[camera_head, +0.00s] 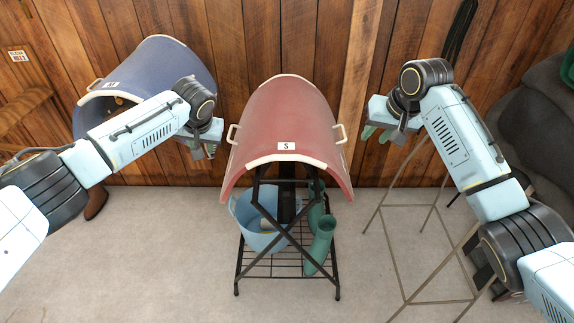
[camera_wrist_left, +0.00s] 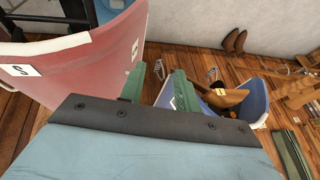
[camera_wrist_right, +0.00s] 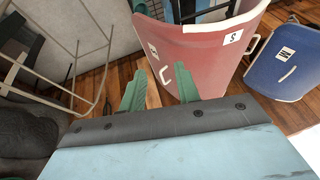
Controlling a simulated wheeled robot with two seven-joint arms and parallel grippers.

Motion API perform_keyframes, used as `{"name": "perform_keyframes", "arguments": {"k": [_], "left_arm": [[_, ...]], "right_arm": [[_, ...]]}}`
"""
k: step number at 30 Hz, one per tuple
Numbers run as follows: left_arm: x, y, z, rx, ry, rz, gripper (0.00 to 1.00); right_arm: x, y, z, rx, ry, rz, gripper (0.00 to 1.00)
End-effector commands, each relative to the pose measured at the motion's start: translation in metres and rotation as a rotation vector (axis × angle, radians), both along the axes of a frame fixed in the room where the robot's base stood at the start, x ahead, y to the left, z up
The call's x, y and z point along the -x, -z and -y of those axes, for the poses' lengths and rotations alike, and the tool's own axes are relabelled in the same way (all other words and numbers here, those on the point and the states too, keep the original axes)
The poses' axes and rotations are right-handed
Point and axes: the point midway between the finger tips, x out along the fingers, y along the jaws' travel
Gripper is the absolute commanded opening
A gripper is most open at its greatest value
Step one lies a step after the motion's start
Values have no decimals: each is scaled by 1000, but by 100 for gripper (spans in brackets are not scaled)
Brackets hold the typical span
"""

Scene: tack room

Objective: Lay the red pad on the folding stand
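The red pad (camera_head: 288,105) is an arched saddle-like pad with pale edging, an S label and a white handle at each side. It rests over a black cross-legged rack (camera_head: 238,262). A thin beige metal folding stand (camera_head: 425,258) stands to the right, with nothing seen on it. My left gripper (camera_head: 204,151) is open and empty, left of the pad's left handle. My right gripper (camera_head: 378,133) is open and empty, right of the pad's right handle. In the right wrist view, that handle (camera_wrist_right: 163,74) shows between the green fingers. The pad also shows in the left wrist view (camera_wrist_left: 95,62).
A blue pad (camera_head: 150,68) is on the wall side at the left. A light blue bucket (camera_head: 247,222) and green boots (camera_head: 319,248) are on the rack's lower shelf. A dark grey bulky thing (camera_head: 530,115) is at the right. The floor in front is clear.

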Motion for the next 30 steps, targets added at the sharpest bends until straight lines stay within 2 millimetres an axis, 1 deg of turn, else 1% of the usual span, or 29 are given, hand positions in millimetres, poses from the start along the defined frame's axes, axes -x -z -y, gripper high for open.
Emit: {"name": "perform_keyframes", "arguments": {"k": [1, 6, 9, 14, 26, 28, 29, 30], "left_arm": [[0, 0, 0, 0, 0, 0, 32], [0, 0, 0, 0, 0, 0, 32], [0, 0, 0, 0, 0, 0, 32], [0, 0, 0, 0, 0, 0, 32], [0, 2, 0, 1, 1, -1, 32], [2, 12, 2, 8, 7, -5, 32], [4, 20, 3, 14, 12, -8, 32], [6, 34, 6, 25, 21, -11, 32]], "right_arm": [[3, -11, 2, 1, 0, 4, 32], [11, -35, 7, 0, 0, 3, 32], [14, -42, 8, 0, 0, 2, 32], [15, -46, 9, 1, 1, 1, 32], [15, -43, 9, 1, 1, -1, 32], [15, -31, 10, -2, 4, -7, 32], [15, -21, 10, -4, 7, -12, 32], [14, -5, 11, -7, 12, -17, 32]]}}
